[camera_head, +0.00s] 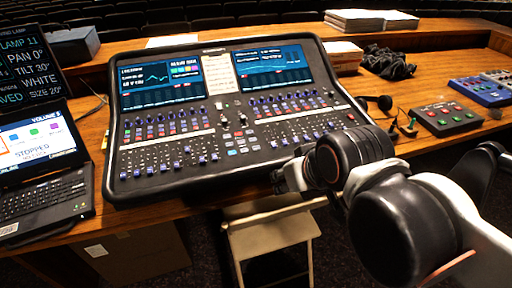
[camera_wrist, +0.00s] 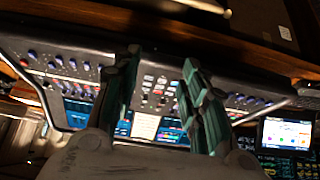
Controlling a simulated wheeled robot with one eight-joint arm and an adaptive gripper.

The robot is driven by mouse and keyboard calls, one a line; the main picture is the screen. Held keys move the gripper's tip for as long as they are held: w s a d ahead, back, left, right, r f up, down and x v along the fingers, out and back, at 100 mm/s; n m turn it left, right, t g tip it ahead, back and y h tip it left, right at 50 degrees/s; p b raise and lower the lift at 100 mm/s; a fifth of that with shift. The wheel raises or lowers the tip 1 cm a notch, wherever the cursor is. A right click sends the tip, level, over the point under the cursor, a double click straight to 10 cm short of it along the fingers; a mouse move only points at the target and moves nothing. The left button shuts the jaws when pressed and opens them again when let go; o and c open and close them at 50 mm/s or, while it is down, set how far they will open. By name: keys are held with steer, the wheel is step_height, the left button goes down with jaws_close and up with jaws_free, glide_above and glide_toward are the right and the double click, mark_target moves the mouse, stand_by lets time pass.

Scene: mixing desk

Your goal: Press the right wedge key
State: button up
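The mixing desk (camera_head: 212,165) fills the middle of the table in the head view, with two screens, rows of faders and small keys. A block of small keys (camera_head: 240,140) sits at its centre; I cannot read which one is the right wedge key. My gripper is mostly hidden behind my arm near the desk's front right edge in the head view. In the wrist view my gripper (camera_wrist: 160,62) has its two green fingers apart with nothing between them. Small keys (camera_wrist: 158,88) of the desk show beyond the gap, and the desk appears upside down.
A laptop (camera_head: 40,150) stands left of the desk. A folding chair (camera_head: 272,235) stands in front.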

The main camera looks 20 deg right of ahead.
jaws_close()
stand_by(1.1)
